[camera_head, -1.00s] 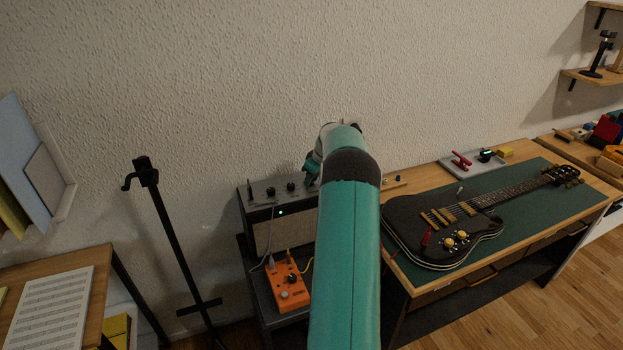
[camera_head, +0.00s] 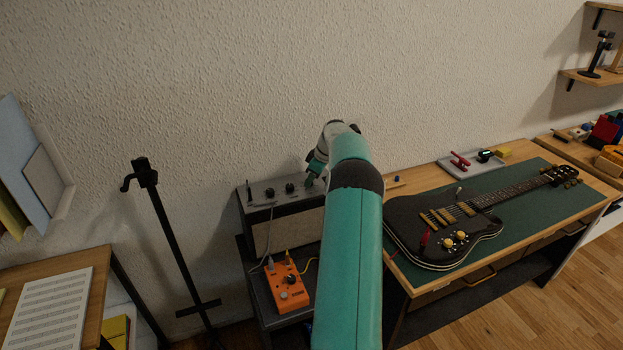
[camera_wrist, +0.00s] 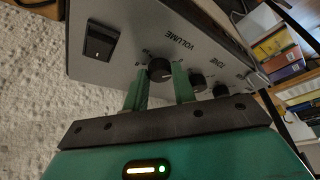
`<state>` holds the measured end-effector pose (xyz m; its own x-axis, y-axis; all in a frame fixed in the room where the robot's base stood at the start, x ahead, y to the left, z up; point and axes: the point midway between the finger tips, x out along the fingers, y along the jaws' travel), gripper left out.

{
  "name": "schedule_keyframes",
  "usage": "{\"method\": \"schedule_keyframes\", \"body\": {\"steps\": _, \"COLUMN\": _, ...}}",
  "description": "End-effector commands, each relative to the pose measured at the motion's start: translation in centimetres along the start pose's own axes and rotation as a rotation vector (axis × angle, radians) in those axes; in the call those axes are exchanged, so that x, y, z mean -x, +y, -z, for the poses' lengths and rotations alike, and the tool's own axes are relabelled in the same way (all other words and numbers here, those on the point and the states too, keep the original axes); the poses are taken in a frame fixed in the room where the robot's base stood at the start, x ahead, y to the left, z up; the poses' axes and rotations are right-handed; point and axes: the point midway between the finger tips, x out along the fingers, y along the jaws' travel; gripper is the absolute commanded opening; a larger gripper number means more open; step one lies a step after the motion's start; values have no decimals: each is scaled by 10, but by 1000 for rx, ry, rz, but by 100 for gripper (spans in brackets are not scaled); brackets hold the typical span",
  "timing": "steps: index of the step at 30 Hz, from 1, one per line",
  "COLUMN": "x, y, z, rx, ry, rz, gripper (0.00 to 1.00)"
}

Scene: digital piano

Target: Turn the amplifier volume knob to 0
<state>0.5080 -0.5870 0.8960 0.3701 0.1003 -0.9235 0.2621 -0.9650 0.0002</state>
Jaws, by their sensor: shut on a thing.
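The amplifier (camera_head: 285,232) stands on a dark stand against the wall, left of the workbench. In the wrist view its grey control panel (camera_wrist: 120,62) shows the word VOLUME beside a round black knob (camera_wrist: 159,70). My gripper (camera_wrist: 166,82) has one green finger on each side of this volume knob and is shut on it. The pointer setting is too small to read surely. In the head view my gripper (camera_head: 312,178) is at the right end of the amplifier's top, and the gripped knob is hidden there.
More black knobs (camera_wrist: 197,81) sit close to the right finger in the wrist view, and a black switch (camera_wrist: 100,40) is at the left. An orange pedal (camera_head: 288,289) with cables is in front of the amplifier. A guitar (camera_head: 440,232) lies on the workbench.

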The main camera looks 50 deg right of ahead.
Motion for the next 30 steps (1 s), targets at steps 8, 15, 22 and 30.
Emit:
{"method": "schedule_keyframes", "body": {"steps": 8, "x": -1, "y": 0, "z": -1, "rx": -1, "ry": -2, "rz": 1, "gripper": 48}}
{"method": "schedule_keyframes", "body": {"steps": 15, "x": 3, "y": 0, "z": 0, "rx": -1, "ry": -1, "rz": -1, "gripper": 48}}
{"method": "schedule_keyframes", "body": {"steps": 22, "x": 36, "y": 0, "z": 0, "rx": 0, "ry": 0, "rz": -3, "gripper": 48}}
{"method": "schedule_keyframes", "body": {"steps": 30, "x": 96, "y": 1, "z": 0, "rx": 0, "ry": -1, "rz": -3, "gripper": 48}}
